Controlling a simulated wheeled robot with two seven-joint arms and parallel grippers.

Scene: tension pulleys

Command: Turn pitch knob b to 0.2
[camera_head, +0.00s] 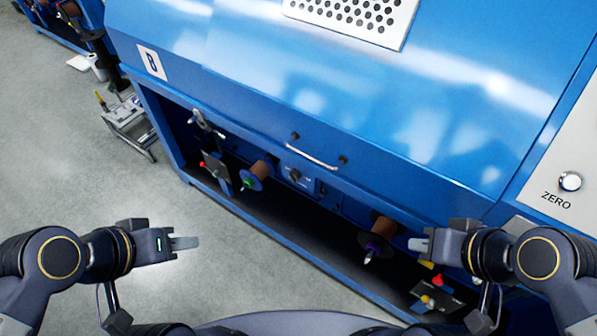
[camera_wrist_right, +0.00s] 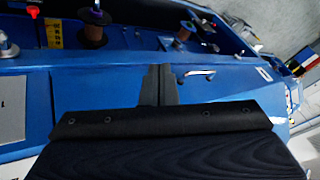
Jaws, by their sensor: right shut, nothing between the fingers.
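A small dark knob (camera_head: 295,175) sits on a blue panel inside the open bay of the blue machine, between two brown spools. Its lettering is too small to read, so I cannot tell if it is pitch knob b. My right gripper (camera_head: 414,244) is shut and empty, in front of the machine to the right of the right spool. It shows in the right wrist view (camera_wrist_right: 160,84) with its fingers together. My left gripper (camera_head: 190,243) hangs over the grey floor, apart from the machine. Its fingers are seen edge-on, so its opening is unclear.
The left spool (camera_head: 261,169) has a green hub; the right spool (camera_head: 383,229) has a purple one. A metal handle (camera_head: 314,154) runs along the cover above the knob. A red-topped part (camera_head: 438,280) lies below my right gripper.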

